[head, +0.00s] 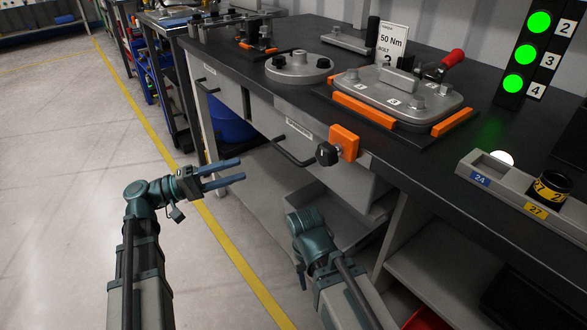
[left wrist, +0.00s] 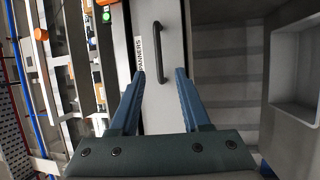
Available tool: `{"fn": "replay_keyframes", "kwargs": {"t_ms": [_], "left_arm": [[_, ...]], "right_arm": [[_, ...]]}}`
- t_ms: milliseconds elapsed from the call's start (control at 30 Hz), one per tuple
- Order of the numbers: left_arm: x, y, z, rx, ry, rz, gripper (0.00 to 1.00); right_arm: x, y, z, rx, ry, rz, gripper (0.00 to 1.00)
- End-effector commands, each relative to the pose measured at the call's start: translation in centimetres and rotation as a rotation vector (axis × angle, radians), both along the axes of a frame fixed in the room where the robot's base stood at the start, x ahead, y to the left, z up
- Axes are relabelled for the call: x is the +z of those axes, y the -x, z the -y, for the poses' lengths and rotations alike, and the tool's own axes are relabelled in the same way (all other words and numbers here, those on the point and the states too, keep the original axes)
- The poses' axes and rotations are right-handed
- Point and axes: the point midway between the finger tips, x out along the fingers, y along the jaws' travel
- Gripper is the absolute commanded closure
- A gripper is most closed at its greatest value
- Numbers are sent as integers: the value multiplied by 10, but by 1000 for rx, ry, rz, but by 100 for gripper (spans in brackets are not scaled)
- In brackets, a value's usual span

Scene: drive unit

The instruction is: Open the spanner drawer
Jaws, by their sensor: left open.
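The spanner drawer (head: 325,160) is under the dark workbench top, its front looking flush with the bench. It carries a white label (head: 299,128), which reads SPANNERS in the left wrist view (left wrist: 139,53), and a black bar handle (head: 291,156). My left gripper (head: 242,169) is open and empty, left of the handle and apart from it. In the left wrist view the handle (left wrist: 158,52) lies ahead, between the lines of the two blue fingers (left wrist: 160,74). My right arm stands low in front of the bench; its gripper fingers do not show.
An orange block (head: 345,142) with a black knob (head: 327,154) sticks out at the bench edge, right of the handle. Another drawer handle (head: 207,88) is farther left. A grey open tray (head: 333,215) lies below the drawer. The floor to the left is clear.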

Motion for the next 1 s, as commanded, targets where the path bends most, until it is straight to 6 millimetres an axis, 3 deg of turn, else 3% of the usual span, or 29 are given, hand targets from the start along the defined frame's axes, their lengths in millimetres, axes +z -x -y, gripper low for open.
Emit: {"fn": "replay_keyframes", "kwargs": {"t_ms": [167, 333, 800, 1000], "left_arm": [[1, -1, -4, 5, 17, 7, 53], [4, -3, 8, 3, 16, 7, 53], [21, -23, 94, 1, 15, 6, 53], [25, -29, 118, 3, 15, 7, 53]], "right_arm": [[-3, 0, 0, 0, 0, 0, 50], [1, 0, 0, 0, 0, 0, 50], [17, 0, 1, -3, 2, 0, 50], [21, 0, 1, -4, 4, 0, 50]]}}
